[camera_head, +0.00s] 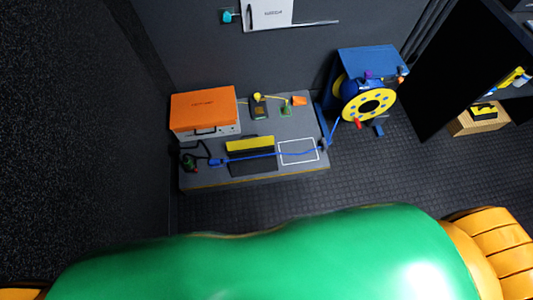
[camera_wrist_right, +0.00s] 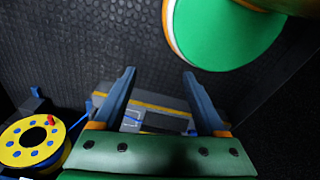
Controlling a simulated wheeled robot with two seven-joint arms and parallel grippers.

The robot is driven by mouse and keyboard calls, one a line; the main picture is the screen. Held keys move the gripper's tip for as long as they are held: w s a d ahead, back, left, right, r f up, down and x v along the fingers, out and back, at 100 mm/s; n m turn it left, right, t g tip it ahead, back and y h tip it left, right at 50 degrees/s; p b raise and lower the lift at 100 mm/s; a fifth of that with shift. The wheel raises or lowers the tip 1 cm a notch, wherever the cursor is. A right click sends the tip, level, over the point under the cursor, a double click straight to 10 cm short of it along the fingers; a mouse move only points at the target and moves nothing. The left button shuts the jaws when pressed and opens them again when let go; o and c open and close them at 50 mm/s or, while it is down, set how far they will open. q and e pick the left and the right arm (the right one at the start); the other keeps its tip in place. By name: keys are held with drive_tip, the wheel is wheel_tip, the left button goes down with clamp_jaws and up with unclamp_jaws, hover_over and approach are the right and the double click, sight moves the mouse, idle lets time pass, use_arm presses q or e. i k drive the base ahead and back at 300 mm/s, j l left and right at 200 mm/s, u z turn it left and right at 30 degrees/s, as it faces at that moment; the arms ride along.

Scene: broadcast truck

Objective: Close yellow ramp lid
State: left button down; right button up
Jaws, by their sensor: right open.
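The yellow ramp lid (camera_head: 249,144) is a narrow yellow strip along the back of a dark cable ramp (camera_head: 252,168) on the grey bench. It appears raised at the ramp's back edge, but the exact angle cannot be told. A blue cable (camera_head: 265,154) lies across the ramp in front of the lid. My right gripper (camera_wrist_right: 158,74) is open and empty in the right wrist view. Neither gripper shows in the head view.
An orange-lidded case (camera_head: 203,110) stands at the bench's left back. A white outlined rectangle (camera_head: 298,151) is right of the ramp. Small yellow, green and orange items sit behind. A blue and yellow cable reel (camera_head: 368,103) stands right of the bench. Bare dark floor (camera_head: 290,197) lies in front.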

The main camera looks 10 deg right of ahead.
sight(258, 142)
drive_tip(key=i+j+u, duration=0.1)
drive_tip(key=i+j, duration=0.7)
drive_tip(key=i, duration=0.1)
